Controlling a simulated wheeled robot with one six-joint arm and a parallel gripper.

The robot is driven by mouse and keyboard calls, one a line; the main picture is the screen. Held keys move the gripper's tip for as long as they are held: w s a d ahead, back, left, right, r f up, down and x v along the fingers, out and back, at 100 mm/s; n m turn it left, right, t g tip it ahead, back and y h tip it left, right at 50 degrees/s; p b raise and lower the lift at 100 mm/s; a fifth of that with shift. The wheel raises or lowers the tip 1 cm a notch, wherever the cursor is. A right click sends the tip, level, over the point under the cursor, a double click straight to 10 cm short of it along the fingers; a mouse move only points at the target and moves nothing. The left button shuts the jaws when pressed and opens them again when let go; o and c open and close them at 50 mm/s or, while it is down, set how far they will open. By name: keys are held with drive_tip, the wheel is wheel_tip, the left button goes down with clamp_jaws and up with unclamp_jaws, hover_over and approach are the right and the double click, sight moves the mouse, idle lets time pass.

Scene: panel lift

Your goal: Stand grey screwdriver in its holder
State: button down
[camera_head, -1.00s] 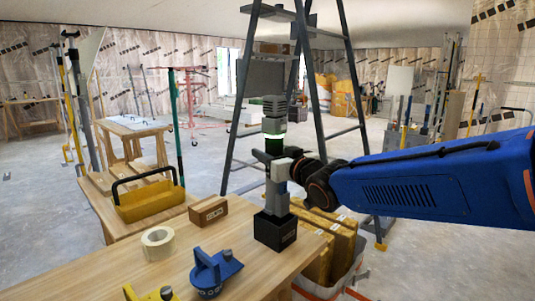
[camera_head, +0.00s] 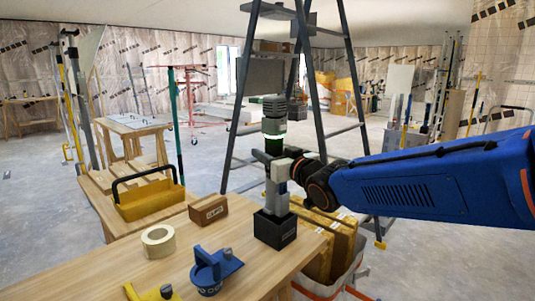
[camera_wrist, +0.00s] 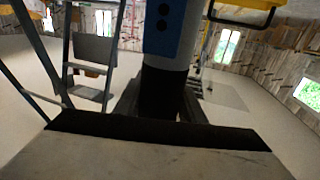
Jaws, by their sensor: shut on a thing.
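The grey screwdriver (camera_head: 273,108) stands upright in the head view, with a ridged grey top and a lit green ring. My gripper (camera_head: 271,162) reaches in from the right and is shut on it below the ring. The black box-shaped holder (camera_head: 274,231) sits on the wooden table directly below. The lower grey part meets the holder's open top and appears to be inside it; the depth is hidden. In the wrist view, a blue-and-grey upright body (camera_wrist: 165,30) with dark dots rises beyond the dark fingers (camera_wrist: 160,105).
A small brown box (camera_head: 208,210), a tape roll (camera_head: 158,242), a blue tool (camera_head: 213,270) and a yellow tool (camera_head: 150,293) lie left of the holder. A yellow toolbox (camera_head: 150,203) is farther back. A stepladder (camera_head: 239,125) stands behind. A bin of yellow cases (camera_head: 340,250) is at right.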

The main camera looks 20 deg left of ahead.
drive_tip(key=shift+f, duration=2.45)
idle(1.8)
drive_tip(key=shift+c, duration=1.4)
unclamp_jaws()
drive_tip(key=shift+f, duration=0.1)
drive_tip(key=shift+v, duration=1.65)
